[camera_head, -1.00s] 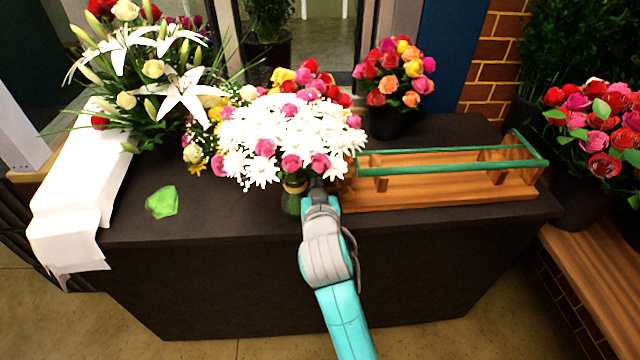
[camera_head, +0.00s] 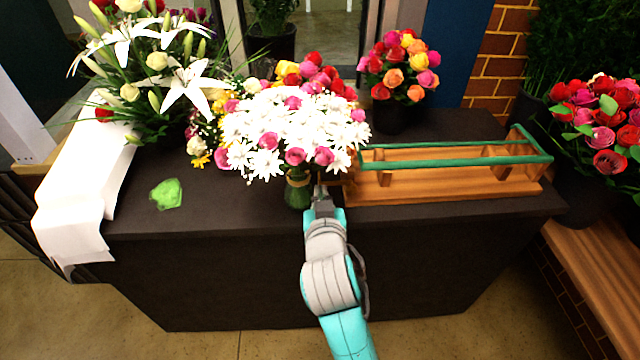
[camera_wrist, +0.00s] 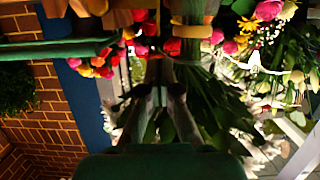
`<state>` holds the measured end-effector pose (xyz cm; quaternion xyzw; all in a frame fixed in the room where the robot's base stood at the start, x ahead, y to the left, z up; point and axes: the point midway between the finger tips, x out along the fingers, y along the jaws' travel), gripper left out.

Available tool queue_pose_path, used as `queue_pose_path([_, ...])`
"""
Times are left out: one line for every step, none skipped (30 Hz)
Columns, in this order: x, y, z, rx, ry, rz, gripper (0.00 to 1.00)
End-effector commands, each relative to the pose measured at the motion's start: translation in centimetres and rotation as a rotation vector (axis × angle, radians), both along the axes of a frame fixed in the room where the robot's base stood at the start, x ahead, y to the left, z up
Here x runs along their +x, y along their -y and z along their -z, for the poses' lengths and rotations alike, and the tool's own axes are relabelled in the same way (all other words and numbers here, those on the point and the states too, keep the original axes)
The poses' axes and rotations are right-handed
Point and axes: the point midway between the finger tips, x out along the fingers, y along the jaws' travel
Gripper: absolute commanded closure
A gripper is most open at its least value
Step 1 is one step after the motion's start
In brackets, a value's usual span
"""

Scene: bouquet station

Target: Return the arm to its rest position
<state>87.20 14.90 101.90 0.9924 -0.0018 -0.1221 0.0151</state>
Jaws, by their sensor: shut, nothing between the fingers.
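My arm reaches up from the bottom of the head view to the front edge of the dark counter (camera_head: 240,222). My gripper (camera_head: 319,190) is shut and empty, just right of the lower part of a bouquet's green vase or stem bundle (camera_head: 298,193). The bouquet has white daisies (camera_head: 285,125) and pink roses. I cannot tell whether the gripper touches it. In the wrist view the two fingers (camera_wrist: 165,70) are close together, with dark stems and foliage beyond them.
A wooden rack (camera_head: 450,185) with a green rail stands right of my gripper. A white paper sheet (camera_head: 75,205) drapes over the counter's left end, near a green crumpled piece (camera_head: 166,194). Other bouquets (camera_head: 400,70) stand behind. The space before the counter is clear.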

Motion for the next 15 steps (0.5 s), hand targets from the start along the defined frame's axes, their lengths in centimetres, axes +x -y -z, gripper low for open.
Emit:
queue_pose_path([-1.1,-0.1,-0.2,0.000,0.000,-0.002,1.00])
queue_pose_path([-1.7,-0.1,-0.4,0.000,0.000,-0.003,1.00])
queue_pose_path([-2.4,-0.1,-0.6,0.001,0.001,-0.003,1.00])
queue_pose_path([-2.9,-0.1,-0.7,0.000,0.000,-0.002,1.00])
queue_pose_path([-3.3,0.0,-0.8,-0.001,0.000,-0.001,1.00])
queue_pose_path([-3.9,-0.1,-0.9,0.000,0.000,-0.002,1.00])
queue_pose_path([-4.3,-0.1,-1.0,0.000,0.001,-0.002,1.00])
queue_pose_path([-4.6,-0.1,-1.1,0.000,0.001,-0.002,1.00])
queue_pose_path([-5.0,-0.1,-1.2,0.000,0.000,-0.002,1.00])
queue_pose_path([-5.2,-0.1,-1.3,-0.001,0.000,-0.001,1.00])
queue_pose_path([-5.4,-0.1,-1.3,-0.001,0.000,0.000,1.00])
queue_pose_path([-5.6,0.0,-1.4,-0.001,0.000,0.000,1.00])
queue_pose_path([-5.7,0.0,-1.4,-0.001,0.000,0.000,1.00])
queue_pose_path([-5.8,0.0,-1.4,-0.001,0.000,0.000,1.00])
queue_pose_path([-5.9,0.0,-1.5,-0.001,0.000,0.000,1.00])
